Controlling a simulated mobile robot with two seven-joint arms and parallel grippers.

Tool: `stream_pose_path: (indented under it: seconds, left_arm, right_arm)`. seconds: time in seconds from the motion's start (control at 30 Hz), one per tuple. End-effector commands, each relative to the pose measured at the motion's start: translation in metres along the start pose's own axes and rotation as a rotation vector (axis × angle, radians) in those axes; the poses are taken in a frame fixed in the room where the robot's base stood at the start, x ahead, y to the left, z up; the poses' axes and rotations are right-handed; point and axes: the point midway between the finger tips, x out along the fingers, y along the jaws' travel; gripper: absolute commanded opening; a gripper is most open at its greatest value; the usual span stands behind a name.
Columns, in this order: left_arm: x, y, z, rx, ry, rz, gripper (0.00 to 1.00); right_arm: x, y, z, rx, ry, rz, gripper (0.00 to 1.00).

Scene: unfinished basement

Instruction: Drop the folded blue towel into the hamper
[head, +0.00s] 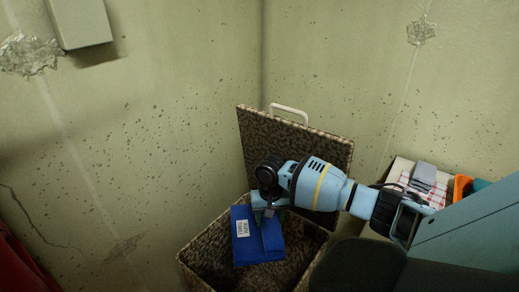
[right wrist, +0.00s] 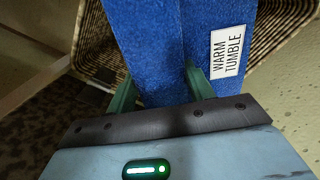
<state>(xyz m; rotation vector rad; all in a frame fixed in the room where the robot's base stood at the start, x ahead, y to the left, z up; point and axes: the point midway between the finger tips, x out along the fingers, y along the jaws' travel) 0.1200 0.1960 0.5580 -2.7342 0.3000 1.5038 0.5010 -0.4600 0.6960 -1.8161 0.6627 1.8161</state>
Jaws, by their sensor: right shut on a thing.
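The folded blue towel (head: 256,248), with a white label, hangs in my right gripper (head: 268,207), over the opening of the hamper. In the right wrist view the towel (right wrist: 155,50) sits between the green fingers of the right gripper (right wrist: 160,85), and its label reads "WARM TUMBLE". The hamper (head: 207,249) is a speckled woven box in the corner, with its lid (head: 252,138) standing open against the wall and a white handle on top. The hamper's bottom is mostly hidden by the towel and my arm. My left gripper is not in view.
To the right, a light container (head: 398,170) holds folded cloths and an orange item (head: 462,187), partly behind my arm. A red object (head: 20,262) stands at the lower left edge. Bare walls meet behind the hamper.

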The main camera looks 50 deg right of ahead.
Motion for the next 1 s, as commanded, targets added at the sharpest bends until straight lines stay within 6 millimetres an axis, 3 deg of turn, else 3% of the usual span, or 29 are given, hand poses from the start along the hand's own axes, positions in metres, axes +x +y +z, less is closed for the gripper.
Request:
stream_pose_path:
  seconds: [0.1, 0.3, 0.67, 0.7, 0.87, 1.0]
  left_arm:
    - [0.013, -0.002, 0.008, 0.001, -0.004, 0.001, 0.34]
    - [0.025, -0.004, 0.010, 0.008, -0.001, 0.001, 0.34]
    - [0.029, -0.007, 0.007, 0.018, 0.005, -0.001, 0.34]
    - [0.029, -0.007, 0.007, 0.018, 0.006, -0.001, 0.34]
    - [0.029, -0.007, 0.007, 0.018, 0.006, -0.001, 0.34]
    - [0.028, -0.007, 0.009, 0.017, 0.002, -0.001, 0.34]
  right_arm:
    - [0.018, 0.001, 0.001, 0.000, -0.002, 0.003, 0.24]
    - [0.033, 0.001, 0.000, 0.001, -0.001, 0.001, 0.24]
    - [0.034, 0.000, -0.001, 0.001, 0.002, -0.002, 0.24]
    - [0.034, 0.000, -0.001, 0.001, 0.002, -0.001, 0.55]
    - [0.034, 0.000, -0.001, 0.001, 0.002, -0.001, 0.76]
    - [0.034, 0.000, 0.000, 0.001, 0.001, 0.000, 0.78]
